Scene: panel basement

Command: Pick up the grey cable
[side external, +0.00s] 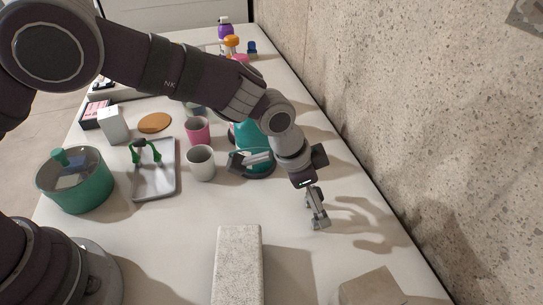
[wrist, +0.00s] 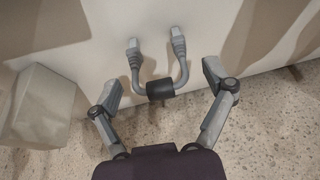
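The grey cable (wrist: 183,70) is a short U-shaped loop with a plug at each end and a dark band (wrist: 160,90) round its middle. In the wrist view it lies on the pale table, close to the speckled wall side. My gripper (wrist: 163,80) is open, with one finger on each side of the cable and a gap to both. No contact shows. In the side external view my gripper (side external: 317,215) points down low over the table near the wall. I cannot make out the cable clearly there.
A pale box (side external: 370,288) stands at the front right, and a pale speckled block (side external: 239,262) stands at the front. The concrete wall (side external: 430,120) runs along the right. Cups, a grey tray (side external: 152,187) and a green pot (side external: 75,188) stand to the left.

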